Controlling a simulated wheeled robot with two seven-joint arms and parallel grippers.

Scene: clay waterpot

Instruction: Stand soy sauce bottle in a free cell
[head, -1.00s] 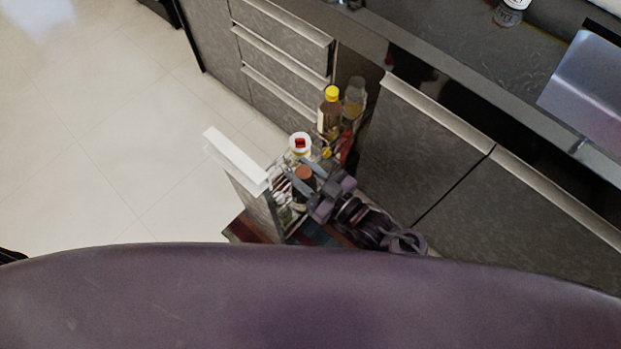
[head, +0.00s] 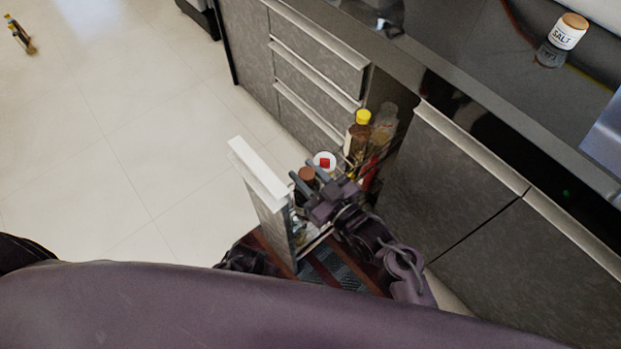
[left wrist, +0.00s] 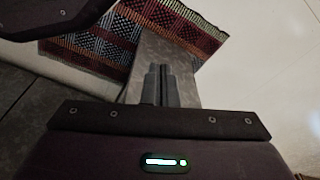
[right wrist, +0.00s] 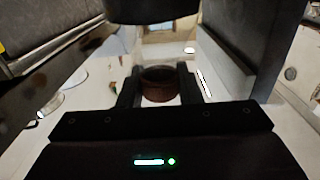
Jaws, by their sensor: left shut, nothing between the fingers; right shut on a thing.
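The soy sauce bottle, dark with a brown cap (head: 306,174), is inside the pull-out rack (head: 262,178) near its front panel. My right gripper (head: 308,178) is shut on it near the cap; the right wrist view shows the cap (right wrist: 160,84) between the fingers. The bottle's lower part is mostly hidden, so I cannot tell whether it touches the rack floor. My left gripper (left wrist: 159,86) is shut and empty, above the rug and a grey panel in the left wrist view.
A red-and-white-capped container (head: 325,161), a yellow-capped bottle (head: 358,138) and a clear bottle (head: 384,125) stand farther back in the rack. Cabinet doors (head: 455,185) flank it on the right. A patterned rug (head: 335,268) lies below.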

